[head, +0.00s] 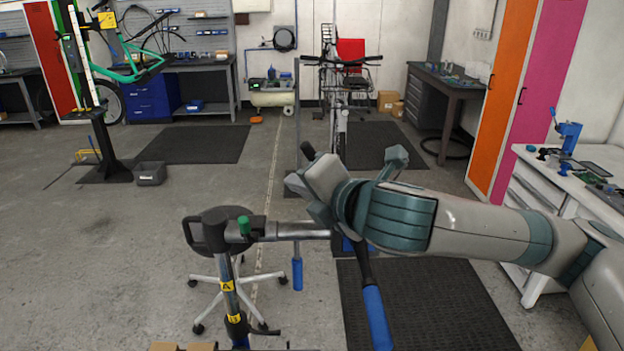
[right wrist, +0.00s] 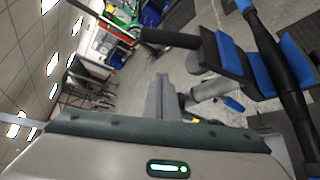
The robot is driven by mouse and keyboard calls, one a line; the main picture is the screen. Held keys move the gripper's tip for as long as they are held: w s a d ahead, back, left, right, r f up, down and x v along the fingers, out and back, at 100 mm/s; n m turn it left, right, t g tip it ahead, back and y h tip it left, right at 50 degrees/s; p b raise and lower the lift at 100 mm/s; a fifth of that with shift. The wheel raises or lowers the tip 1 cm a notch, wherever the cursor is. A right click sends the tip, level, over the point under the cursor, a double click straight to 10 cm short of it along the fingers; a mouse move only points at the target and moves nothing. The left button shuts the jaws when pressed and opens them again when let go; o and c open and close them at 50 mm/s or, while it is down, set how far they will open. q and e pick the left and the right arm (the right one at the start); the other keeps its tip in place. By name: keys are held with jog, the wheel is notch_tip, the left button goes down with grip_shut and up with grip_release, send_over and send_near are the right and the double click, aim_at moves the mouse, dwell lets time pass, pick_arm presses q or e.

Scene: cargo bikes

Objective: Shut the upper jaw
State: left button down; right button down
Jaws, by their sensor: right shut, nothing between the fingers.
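A repair stand (head: 231,285) stands in the foreground of the head view, with a grey horizontal clamp arm (head: 290,228) reaching right. My right gripper (head: 308,185) is above the arm's right end and hides much of the clamp there. A black lever with a blue handle (head: 376,315) slants down from behind my gripper. In the right wrist view, the clamp's black jaws with blue pads (right wrist: 232,58) are up and right of my shut, empty fingers (right wrist: 163,95). I cannot tell which jaw is the upper one, or whether the fingers touch anything. My left gripper is not in view.
A stool (head: 243,268) stands behind the stand. Another stand (head: 103,140) holds a green bike frame (head: 130,68) at far left. The floor between is mostly clear.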

jog(key=w+d+p, duration=0.1)
jog(key=w+d+r+p, duration=0.1)
jog(key=w, duration=0.1)
jog(key=shift+d+r+p, duration=0.1)
jog(key=shift+r+p, duration=0.05)
jog(key=shift+p, duration=0.25)
jog(key=shift+d, duration=0.1)
